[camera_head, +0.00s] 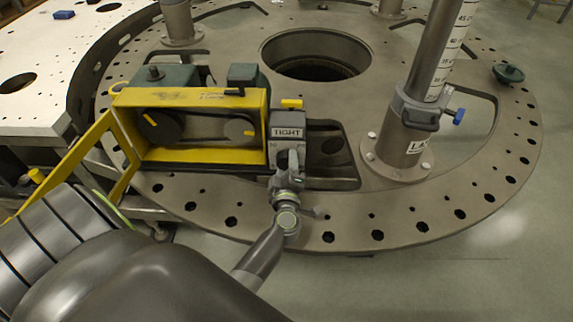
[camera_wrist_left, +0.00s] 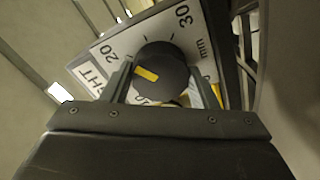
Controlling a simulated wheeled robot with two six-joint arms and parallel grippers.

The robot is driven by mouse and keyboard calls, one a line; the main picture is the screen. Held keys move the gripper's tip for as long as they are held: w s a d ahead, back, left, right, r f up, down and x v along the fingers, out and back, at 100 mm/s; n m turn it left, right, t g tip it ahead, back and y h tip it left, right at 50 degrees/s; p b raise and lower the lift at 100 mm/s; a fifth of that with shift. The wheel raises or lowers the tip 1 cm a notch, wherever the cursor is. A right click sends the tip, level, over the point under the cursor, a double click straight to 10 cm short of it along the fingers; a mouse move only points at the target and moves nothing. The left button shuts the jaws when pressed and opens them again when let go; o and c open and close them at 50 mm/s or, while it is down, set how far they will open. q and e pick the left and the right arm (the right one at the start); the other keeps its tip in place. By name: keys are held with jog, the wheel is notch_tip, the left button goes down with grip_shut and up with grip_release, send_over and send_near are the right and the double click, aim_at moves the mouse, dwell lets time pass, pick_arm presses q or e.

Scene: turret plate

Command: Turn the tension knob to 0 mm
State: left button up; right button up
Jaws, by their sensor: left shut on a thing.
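The tension knob (camera_wrist_left: 172,68) is a black round knob with a yellow mark. It shows in the left wrist view on a white scale plate (camera_wrist_left: 92,72) with 20, 30 and mm printed on it. The yellow mark points roughly toward the 20; the 0 is not visible. My left gripper (camera_wrist_left: 166,92) is shut on the knob, one finger on each side. In the head view, my left gripper (camera_head: 289,176) is just below the plate marked TIGHT (camera_head: 288,133) and largely hides the knob. My right gripper is out of view.
A yellow belt housing (camera_head: 200,156) with an open yellow door (camera_head: 88,160) stands left of the knob. A scaled post (camera_head: 405,140) with a blue-handled clamp rises to the right. All stand on a round metal plate (camera_head: 455,205) with holes, and its front right rim is clear.

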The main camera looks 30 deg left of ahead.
pick_arm(q)
jog(key=n, duration=0.9)
jog(key=shift+n, duration=0.3)
jog(key=n+b, duration=0.1)
jog(key=n, duration=0.4)
jog(key=shift+f+b, duration=0.1)
jog(key=shift+b, duration=0.3)
jog(key=n+b, duration=0.2)
jog(key=n, duration=0.2)
jog(key=shift+n+h, duration=0.3)
jog(key=shift+h, duration=0.1)
jog(key=n+b, duration=0.2)
jog(key=n, duration=0.2)
jog(key=shift+n, duration=0.3)
jog(key=n+b, duration=0.3)
jog(key=n, duration=0.1)
jog(key=shift+f, duration=0.1)
jog(key=n+b, duration=0.5)
jog(key=n, duration=0.1)
jog(key=shift+n+t, duration=0.3)
jog(key=shift+t, duration=0.1)
jog(key=shift+n+b, duration=1.35)
jog(key=shift+n, duration=0.25)
